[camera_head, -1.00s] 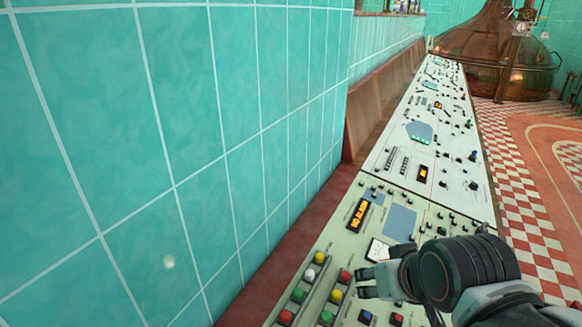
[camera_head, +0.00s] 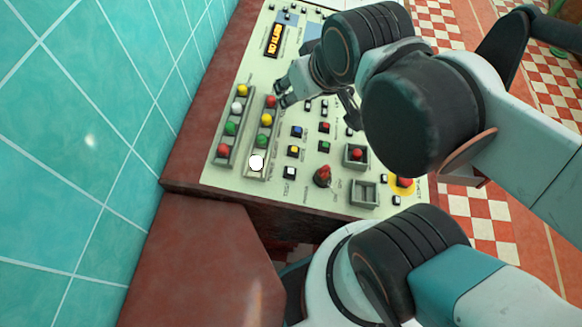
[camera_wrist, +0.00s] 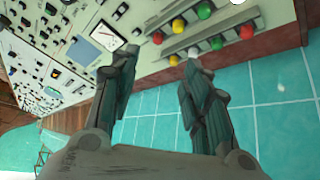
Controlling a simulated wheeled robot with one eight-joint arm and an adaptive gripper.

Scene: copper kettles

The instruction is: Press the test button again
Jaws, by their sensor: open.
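The pale green control panel (camera_head: 225,172) slopes away beside the tiled wall. Several small square buttons sit to the right of two lamp rows. My gripper (camera_head: 281,93) is over the panel, close to the red lamp (camera_head: 270,101) at the top of the right row. In the wrist view my gripper (camera_wrist: 161,57) has its two fingers apart with nothing between them. Contact with the panel cannot be told.
The right row's nearest white lamp (camera_head: 256,162) glows brightly. An amber display (camera_head: 275,40) is lit farther up. A red knob (camera_head: 322,176) and a red button on a yellow ring (camera_head: 404,182) stand near the front edge. Teal tiled wall (camera_head: 70,150) bounds the left.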

